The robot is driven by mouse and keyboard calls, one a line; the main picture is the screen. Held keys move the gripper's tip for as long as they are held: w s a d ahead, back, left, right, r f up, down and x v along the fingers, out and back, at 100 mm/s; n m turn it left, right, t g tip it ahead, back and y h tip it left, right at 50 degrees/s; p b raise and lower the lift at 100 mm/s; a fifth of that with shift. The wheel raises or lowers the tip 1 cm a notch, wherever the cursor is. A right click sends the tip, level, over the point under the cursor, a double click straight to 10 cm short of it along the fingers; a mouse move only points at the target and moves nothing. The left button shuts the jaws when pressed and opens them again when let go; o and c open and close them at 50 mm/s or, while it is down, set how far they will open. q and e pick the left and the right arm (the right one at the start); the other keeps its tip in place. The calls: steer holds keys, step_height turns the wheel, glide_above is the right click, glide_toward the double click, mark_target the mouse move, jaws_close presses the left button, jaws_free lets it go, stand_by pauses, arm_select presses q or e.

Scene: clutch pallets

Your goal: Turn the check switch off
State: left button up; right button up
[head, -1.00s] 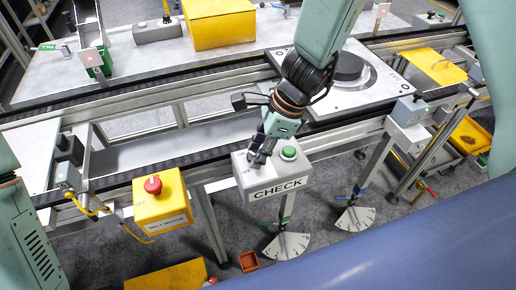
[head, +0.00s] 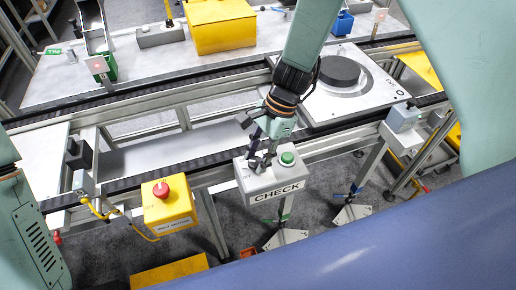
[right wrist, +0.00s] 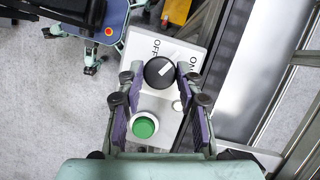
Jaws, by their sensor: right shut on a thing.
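The grey check box (head: 262,187) carries a CHECK label on its front and a green button (head: 287,158) on top. In the right wrist view its black round check switch (right wrist: 159,72) has a white pointer bar slanting up and right, between the OFF and ON marks. The green button also shows there (right wrist: 145,125), below the switch. My right gripper (head: 262,163) is over the box top, and in the right wrist view its fingers (right wrist: 161,80) are on both sides of the switch, shut on it. My left gripper is out of view.
The conveyor (head: 120,183) runs behind both. A pallet with a black disc (head: 339,72) lies behind and right. A yellow bin (head: 222,27) stands on the far table.

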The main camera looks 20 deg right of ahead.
steer(key=n+p, duration=0.1)
steer(key=n, duration=0.1)
steer(key=shift+w+n+g+h, duration=0.1)
steer(key=shift+n+g+h, duration=0.2)
steer(key=shift+n+g, duration=0.1)
steer(key=shift+w+n+g+h+p, duration=0.1)
steer(key=shift+n+g+h+p, duration=0.35)
steer(key=shift+n, duration=1.05)
steer(key=o, duration=1.1)
steer(key=v, duration=1.2)
steer(key=shift+w, duration=0.1)
steer(key=shift+f, duration=0.1)
